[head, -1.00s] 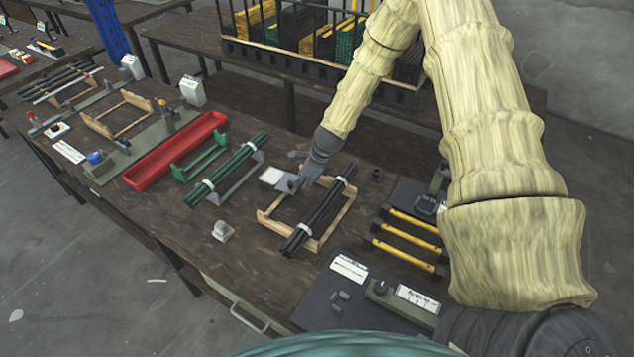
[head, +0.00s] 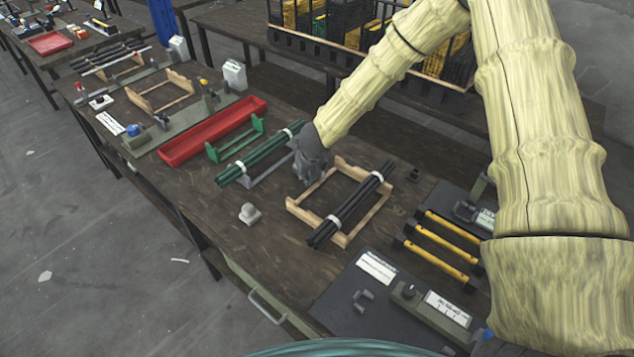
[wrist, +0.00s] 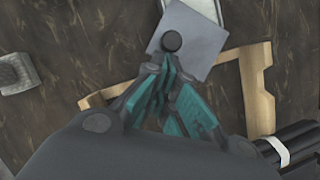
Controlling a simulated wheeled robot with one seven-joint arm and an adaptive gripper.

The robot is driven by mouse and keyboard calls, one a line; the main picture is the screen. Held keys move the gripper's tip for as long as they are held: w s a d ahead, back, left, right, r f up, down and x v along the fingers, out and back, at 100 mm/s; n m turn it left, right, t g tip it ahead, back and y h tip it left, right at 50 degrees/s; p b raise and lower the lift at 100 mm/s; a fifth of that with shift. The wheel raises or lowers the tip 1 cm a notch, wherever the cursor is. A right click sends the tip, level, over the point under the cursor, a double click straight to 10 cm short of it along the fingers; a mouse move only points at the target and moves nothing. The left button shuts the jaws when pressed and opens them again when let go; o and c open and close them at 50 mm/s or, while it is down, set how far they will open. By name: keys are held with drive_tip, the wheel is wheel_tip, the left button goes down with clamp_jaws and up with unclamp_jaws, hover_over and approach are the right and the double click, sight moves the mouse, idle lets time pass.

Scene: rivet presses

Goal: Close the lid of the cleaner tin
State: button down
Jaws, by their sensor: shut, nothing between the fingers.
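In the wrist view, a flat grey square plate (wrist: 190,40) with a dark round knob (wrist: 171,42) lies just beyond my fingertips; it looks like the lid of the cleaner tin. A pale-rimmed box part (wrist: 208,8), probably the tin's body, shows past it at the top edge, partly cut off. My gripper (wrist: 166,62) is shut and empty, its tips close below the knob; I cannot tell whether they touch it. In the head view, my gripper (head: 316,180) points down beside the wooden rack and hides the tin.
The wooden rack (head: 340,238) with bundled black rods stands close to the right of my gripper. Green rods (head: 258,155) on a stand lie to its left. A small grey block (head: 250,214) sits nearer the front edge. Bare tabletop lies between the block and the rack.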

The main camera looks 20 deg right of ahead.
drive_tip(key=w+m+b, duration=0.1)
drive_tip(key=a+m+h, duration=0.1)
drive_tip(key=w+a+m+b, duration=0.1)
drive_tip(key=shift+w+f+m+h+b, duration=0.25)
drive_tip(key=shift+w+m+h+b, duration=0.05)
drive_tip(key=shift+w+m, duration=0.1)
drive_tip(key=w+m, duration=0.1)
drive_tip(key=w+a+m+h+b, duration=0.1)
drive_tip(key=m, duration=0.1)
drive_tip(key=shift+w+r+g+b, duration=0.1)
drive_tip(key=shift+w+g+b, duration=0.05)
drive_tip(key=shift+g+b, duration=0.2)
drive_tip(key=shift+w+r+m+g+h+b, duration=0.1)
drive_tip(key=shift+w+m+g+h+b, duration=0.25)
drive_tip(key=shift+w+m, duration=0.6)
